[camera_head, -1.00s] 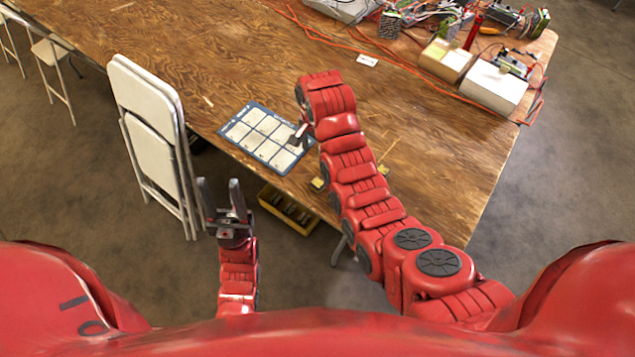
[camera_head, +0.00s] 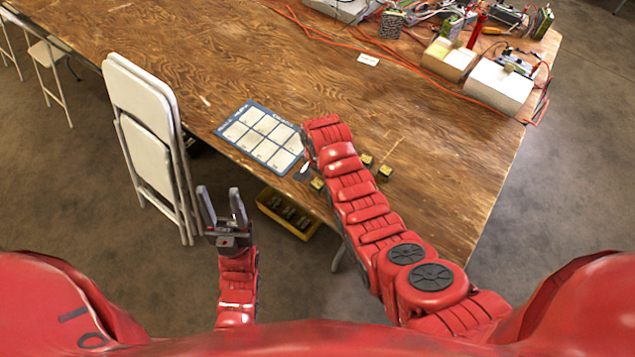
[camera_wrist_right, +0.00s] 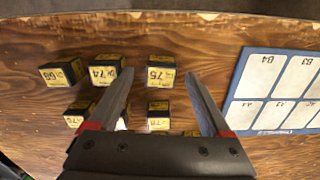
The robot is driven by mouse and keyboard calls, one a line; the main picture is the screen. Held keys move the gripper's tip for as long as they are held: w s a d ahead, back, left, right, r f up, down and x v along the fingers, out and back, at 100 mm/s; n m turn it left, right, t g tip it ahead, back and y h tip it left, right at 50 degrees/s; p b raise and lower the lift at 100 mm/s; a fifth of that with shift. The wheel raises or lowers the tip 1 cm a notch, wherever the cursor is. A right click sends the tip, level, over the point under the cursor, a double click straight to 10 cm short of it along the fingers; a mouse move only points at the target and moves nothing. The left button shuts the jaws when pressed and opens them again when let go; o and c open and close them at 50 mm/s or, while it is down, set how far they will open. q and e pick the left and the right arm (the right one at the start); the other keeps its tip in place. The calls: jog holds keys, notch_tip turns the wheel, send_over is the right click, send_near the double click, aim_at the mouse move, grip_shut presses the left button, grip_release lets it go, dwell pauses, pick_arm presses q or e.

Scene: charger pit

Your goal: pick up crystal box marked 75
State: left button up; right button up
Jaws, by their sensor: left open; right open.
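The crystal box marked 75 (camera_wrist_right: 161,73) is a small dark box with a yellow label. In the right wrist view it stands on the wooden table, its label upside down, framed between the tips of my right gripper (camera_wrist_right: 160,80), which is open and not closed on it. In the head view my right gripper (camera_head: 303,170) is mostly hidden by its arm near the table's front edge. Small boxes (camera_head: 367,159) show beside that arm, but their numbers are unreadable there. My left gripper (camera_head: 224,210) is open and empty, in front of the table.
Similar boxes marked 74 (camera_wrist_right: 106,71), 68 (camera_wrist_right: 62,73) and 70 (camera_wrist_right: 158,117) stand close by. A blue-edged grid mat (camera_head: 262,138) lies left of my right arm. Folded white chairs (camera_head: 150,140) lean at the table's front edge. Electronics and cables fill the far right.

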jog(key=shift+f, duration=1)
grip_shut()
